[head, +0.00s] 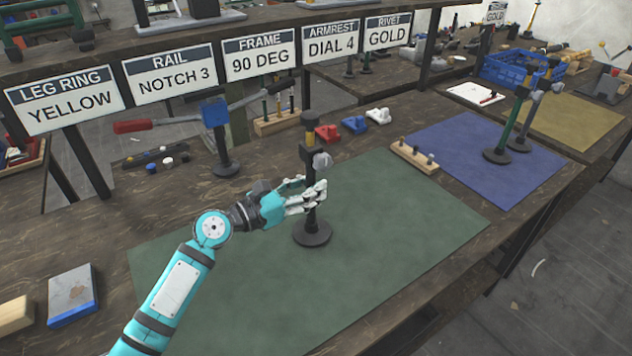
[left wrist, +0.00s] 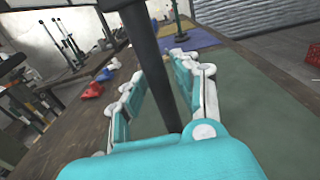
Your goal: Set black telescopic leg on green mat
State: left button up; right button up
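The black telescopic leg (head: 312,224) stands upright, its round black base on the green mat (head: 400,230). It has a brass-coloured ring near its top and a grey knob at the side. My left gripper (head: 308,197) is around the leg's post at mid-height, with a finger on each side. In the left wrist view, the black post (left wrist: 150,50) passes between the spread fingers (left wrist: 160,85), with gaps visible beside it. The base is hidden in that view. My right gripper is not in view.
A blue mat (head: 470,150) at the right holds a green leg (head: 508,125) and a grey-topped leg (head: 530,108). A wooden block with pegs (head: 414,157) sits at the green mat's far edge. A lever press (head: 218,135) stands behind the mat. The mat's near right is clear.

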pick_arm(q)
jog(key=p+v, duration=0.1)
jog(key=v, duration=0.9)
jog(key=shift+a, duration=0.2)
jog(key=shift+r, duration=0.15)
